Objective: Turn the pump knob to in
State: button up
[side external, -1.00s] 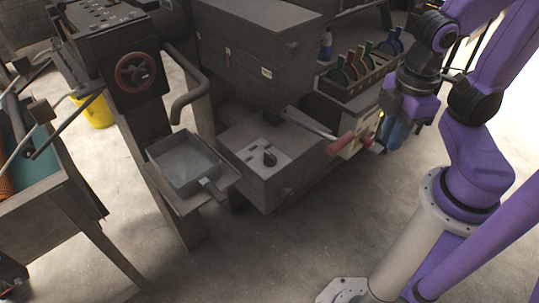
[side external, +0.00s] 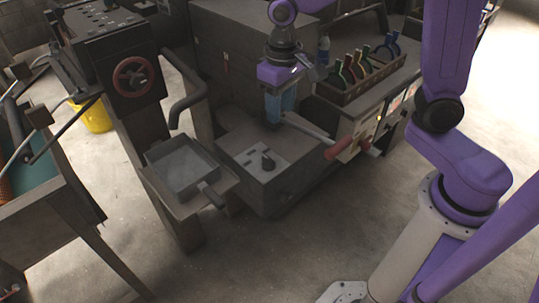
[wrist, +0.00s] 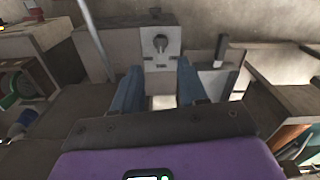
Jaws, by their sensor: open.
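The dark knob (side external: 267,160) sits on a pale plate on top of a low grey box (side external: 262,190) in the side view. The knob also shows in the wrist view (wrist: 160,42), ahead of the fingers on its pale plate. My gripper (side external: 274,120) points down with its blue fingers above the back right part of the box, apart from the knob. In the wrist view my gripper (wrist: 158,70) is open and empty, with one finger on each side below the knob. Any markings around the knob are too small to read.
A red-handled lever (side external: 336,150) sticks out just right of my gripper. A tall grey cabinet (side external: 225,65) stands behind. A rack of coloured rings (side external: 350,85) and a bottle (side external: 323,50) stand to the right.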

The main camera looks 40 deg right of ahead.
aim_at(269, 160)
jog(key=shift+m, duration=0.9)
jog(key=w+f, duration=0.1)
jog(key=f, duration=0.5)
jog(key=w+f, duration=0.1)
jog(key=f, duration=0.5)
jog(key=w+f, duration=0.1)
jog(key=f, duration=0.5)
jog(key=shift+w, duration=0.15)
grip_shut()
